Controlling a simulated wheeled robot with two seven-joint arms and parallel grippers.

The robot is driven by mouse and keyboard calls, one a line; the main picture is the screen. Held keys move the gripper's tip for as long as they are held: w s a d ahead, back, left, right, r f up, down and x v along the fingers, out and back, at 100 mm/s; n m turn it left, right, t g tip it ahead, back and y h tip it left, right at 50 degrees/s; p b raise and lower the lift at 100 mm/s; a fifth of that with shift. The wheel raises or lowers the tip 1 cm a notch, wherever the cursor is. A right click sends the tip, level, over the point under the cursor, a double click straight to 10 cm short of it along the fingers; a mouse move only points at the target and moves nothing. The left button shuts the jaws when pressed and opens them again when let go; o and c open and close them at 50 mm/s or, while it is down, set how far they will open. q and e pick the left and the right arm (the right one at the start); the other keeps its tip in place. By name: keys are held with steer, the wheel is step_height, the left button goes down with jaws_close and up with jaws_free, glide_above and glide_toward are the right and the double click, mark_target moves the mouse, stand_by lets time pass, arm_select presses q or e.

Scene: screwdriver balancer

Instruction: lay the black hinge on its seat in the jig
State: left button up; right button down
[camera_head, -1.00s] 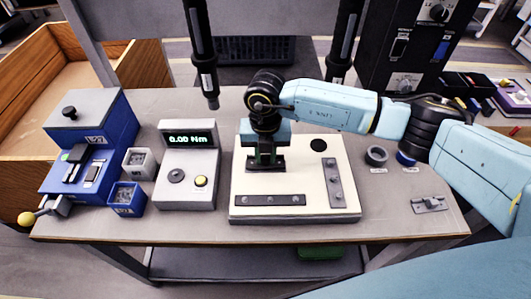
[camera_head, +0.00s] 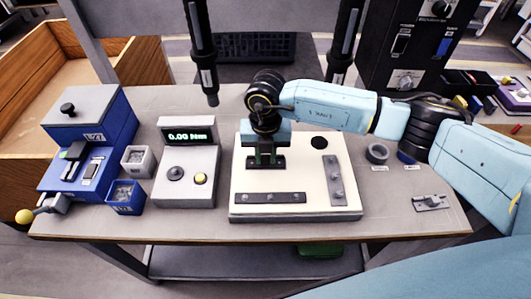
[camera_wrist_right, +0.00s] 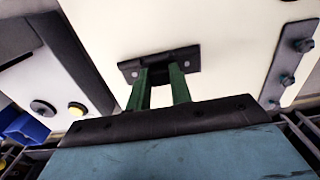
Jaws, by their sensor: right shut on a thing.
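My right gripper (camera_head: 266,160) points down over the white jig plate (camera_head: 300,180). Its green fingers are shut on the black hinge, and they also show in the right wrist view (camera_wrist_right: 160,82). The black hinge (camera_wrist_right: 128,68) is a dark flat piece with a light hole near each end. In the head view the hinge (camera_head: 250,163) lies low at the plate's surface, left of centre; I cannot tell whether it touches the plate. The fingers hide its middle. My left gripper is not in view.
The jig carries a dark bar (camera_head: 270,198) along its front and another bar (camera_head: 333,180) at right, both with bolts. A torque meter (camera_head: 187,165) and small bins (camera_head: 125,197) stand left. A metal latch (camera_head: 432,202) and dark rings (camera_head: 377,153) lie right.

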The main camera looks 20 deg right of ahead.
steer(key=shift+r, duration=0.15)
steer(key=c, duration=1.2)
jaws_free()
step_height(320, 180, up, 13)
steer(key=shift+r, duration=0.15)
